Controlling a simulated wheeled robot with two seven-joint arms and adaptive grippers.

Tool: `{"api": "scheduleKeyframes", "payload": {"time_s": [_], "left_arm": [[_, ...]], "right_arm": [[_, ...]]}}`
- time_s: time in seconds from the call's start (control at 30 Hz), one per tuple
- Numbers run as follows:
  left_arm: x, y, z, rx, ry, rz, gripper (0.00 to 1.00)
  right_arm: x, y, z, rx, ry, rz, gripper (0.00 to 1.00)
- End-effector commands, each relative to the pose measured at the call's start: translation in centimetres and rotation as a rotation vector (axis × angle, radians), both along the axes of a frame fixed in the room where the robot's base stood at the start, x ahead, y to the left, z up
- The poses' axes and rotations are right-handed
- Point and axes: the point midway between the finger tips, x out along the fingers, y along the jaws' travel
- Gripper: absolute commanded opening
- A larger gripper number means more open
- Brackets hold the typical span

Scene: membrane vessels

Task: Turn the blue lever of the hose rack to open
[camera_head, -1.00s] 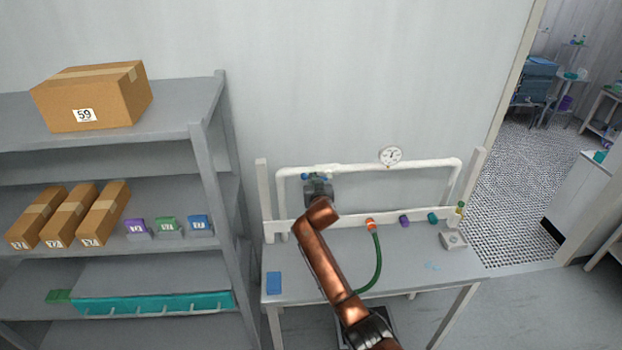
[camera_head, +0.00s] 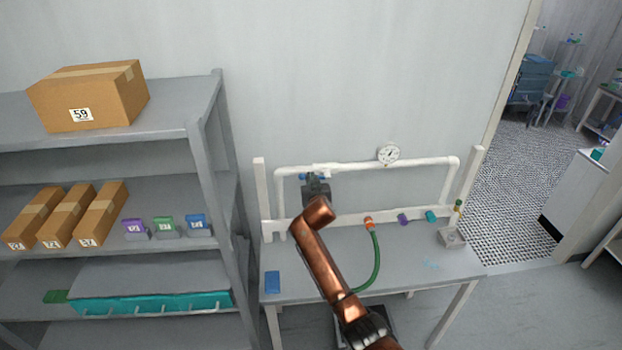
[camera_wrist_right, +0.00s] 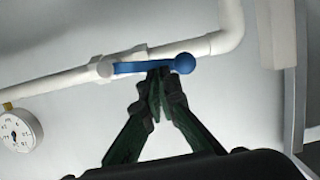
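The blue lever (camera_wrist_right: 150,67) with a round ball end lies nearly along the white pipe of the hose rack (camera_wrist_right: 60,86) in the right wrist view, at a slight angle to it. In the head view the lever (camera_head: 305,176) is small and partly hidden by my gripper. My right gripper (camera_wrist_right: 160,82) has its dark fingers together, with the tips at the lever's lower edge near the ball end. They appear to touch it; I see no clear grasp around it. In the head view this gripper (camera_head: 317,188) is at the pipe's upper left. My left gripper is out of view.
A pressure gauge (camera_head: 388,154) sits on the top pipe. An orange hose end (camera_head: 369,223) with a green hose (camera_head: 377,265), a purple cap (camera_head: 403,219) and a teal cap (camera_head: 431,216) line the lower rail. A grey shelf (camera_head: 195,130) with boxes stands left.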

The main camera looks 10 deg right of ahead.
Motion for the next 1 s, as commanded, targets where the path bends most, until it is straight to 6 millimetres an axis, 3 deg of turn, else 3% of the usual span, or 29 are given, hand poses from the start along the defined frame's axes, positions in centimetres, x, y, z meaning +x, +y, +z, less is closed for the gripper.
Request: {"api": "scheduleKeyframes", "payload": {"time_s": [0.03, 0.47, 0.77, 1.0], "left_arm": [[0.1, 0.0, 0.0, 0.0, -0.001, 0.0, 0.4], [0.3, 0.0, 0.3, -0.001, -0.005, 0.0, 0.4], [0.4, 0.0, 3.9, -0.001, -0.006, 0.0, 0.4], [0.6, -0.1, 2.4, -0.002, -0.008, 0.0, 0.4]], "right_arm": [[0.0, -0.7, -0.3, -0.001, 0.005, -0.009, 0.0], [0.0, -0.6, 0.2, -0.001, 0.004, -0.008, 0.0], [-0.2, -0.1, 4.9, -0.002, -0.004, 0.002, 0.0], [-3.9, 0.6, 5.0, 0.001, -0.005, 0.006, 0.0]]}}
